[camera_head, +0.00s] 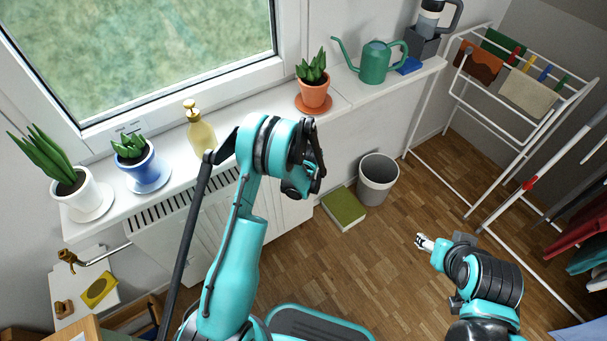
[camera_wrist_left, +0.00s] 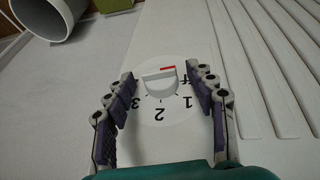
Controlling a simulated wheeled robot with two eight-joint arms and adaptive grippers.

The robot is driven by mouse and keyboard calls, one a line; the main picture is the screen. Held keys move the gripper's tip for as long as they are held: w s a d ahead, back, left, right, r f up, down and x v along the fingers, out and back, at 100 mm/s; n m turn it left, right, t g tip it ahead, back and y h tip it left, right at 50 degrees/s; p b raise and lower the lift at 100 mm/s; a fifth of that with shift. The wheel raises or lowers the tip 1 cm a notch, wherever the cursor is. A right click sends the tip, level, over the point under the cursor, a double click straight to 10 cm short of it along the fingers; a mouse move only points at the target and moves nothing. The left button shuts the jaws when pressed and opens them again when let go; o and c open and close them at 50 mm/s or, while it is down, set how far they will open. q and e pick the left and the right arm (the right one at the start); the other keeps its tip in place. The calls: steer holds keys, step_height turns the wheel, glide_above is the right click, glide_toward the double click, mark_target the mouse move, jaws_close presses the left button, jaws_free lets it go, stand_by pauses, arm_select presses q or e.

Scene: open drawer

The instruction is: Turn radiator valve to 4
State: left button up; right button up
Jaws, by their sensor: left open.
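The radiator valve shows in the left wrist view as a white knob (camera_wrist_left: 160,86) on a round white dial (camera_wrist_left: 168,122). The dial's black marks appear upside down: 1, 2, 3 and part of "off" at the right; a 4 is not visible. The red mark on the knob's bar lies toward its right end, on the "off" side. My left gripper (camera_wrist_left: 160,78) is open, with one finger on each side of the knob and gaps visible. In the head view my left gripper (camera_head: 306,172) hides the valve. My right gripper (camera_head: 424,242) is over the floor, away from the radiator.
The white radiator (camera_head: 165,225) stands under the windowsill (camera_head: 235,135). The sill holds potted plants, a soap bottle (camera_head: 201,135) and a green watering can (camera_head: 375,64). A green box (camera_head: 343,208) and a grey bin (camera_head: 378,180) stand nearby. A drying rack (camera_head: 500,130) is at right.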

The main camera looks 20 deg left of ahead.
arm_select(q)
steer(key=c, duration=1.1)
steer(key=shift+c, duration=0.2)
steer(key=shift+w+d+m+g+y, duration=0.15)
steer(key=shift+m+g+y, duration=0.05)
steer(key=shift+g+y, duration=0.35)
steer(key=shift+w+d+m+g+y, duration=0.1)
steer(key=shift+w+m+g+y, duration=0.1)
steer(key=shift+g+y, duration=0.35)
steer(key=shift+w+d+m+g+y, duration=0.1)
steer(key=shift+m+g+y, duration=0.2)
steer(key=shift+g+y, duration=0.9)
steer(key=shift+g, duration=0.3)
steer(key=o, duration=1.1)
steer(key=shift+o, duration=0.2)
